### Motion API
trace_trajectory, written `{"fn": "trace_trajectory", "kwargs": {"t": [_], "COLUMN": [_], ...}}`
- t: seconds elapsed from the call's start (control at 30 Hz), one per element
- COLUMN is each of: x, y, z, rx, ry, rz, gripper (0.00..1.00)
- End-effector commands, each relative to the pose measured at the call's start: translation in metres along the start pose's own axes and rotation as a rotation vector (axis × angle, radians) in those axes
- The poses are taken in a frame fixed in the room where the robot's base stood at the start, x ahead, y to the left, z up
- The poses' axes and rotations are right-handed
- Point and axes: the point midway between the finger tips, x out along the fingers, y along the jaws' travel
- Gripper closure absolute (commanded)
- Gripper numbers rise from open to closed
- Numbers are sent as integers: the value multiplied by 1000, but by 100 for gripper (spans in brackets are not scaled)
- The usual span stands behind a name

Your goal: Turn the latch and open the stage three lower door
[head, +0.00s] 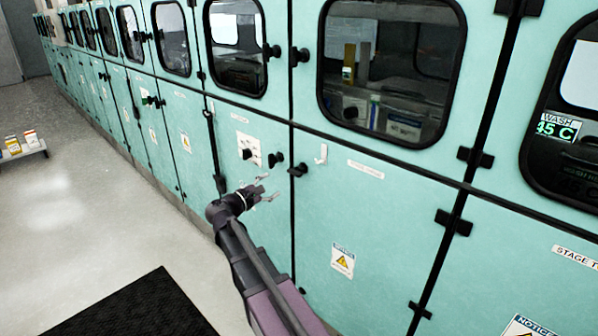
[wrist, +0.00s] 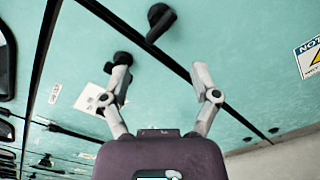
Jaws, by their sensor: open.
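The lower door (head: 335,215) is a pale green panel with a small label too small to read surely. It looks shut, flush with the panels around it. Its black latch (head: 298,170) sits at the upper left edge; it also shows at the top of the wrist view (wrist: 160,22). My gripper (head: 268,188) is open and empty, in front of the panels, below and left of the latch in the head view. In the wrist view the latch lies beyond and between the open fingers (wrist: 163,72), apart from them.
A black knob (head: 275,159) sits just left of the latch, and appears close behind one finger in the wrist view. A dark mat (head: 135,308) lies on open floor.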

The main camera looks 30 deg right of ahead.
Motion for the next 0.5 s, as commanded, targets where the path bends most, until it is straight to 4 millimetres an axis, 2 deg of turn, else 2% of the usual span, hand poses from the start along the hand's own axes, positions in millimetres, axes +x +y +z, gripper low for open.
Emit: {"fn": "trace_trajectory", "kwargs": {"t": [0.27, 0.5], "x": [30, 65], "y": [0, 0], "z": [0, -1], "rx": [0, 1], "ry": [-1, -1], "rz": [-2, -1], "gripper": [22, 22]}}
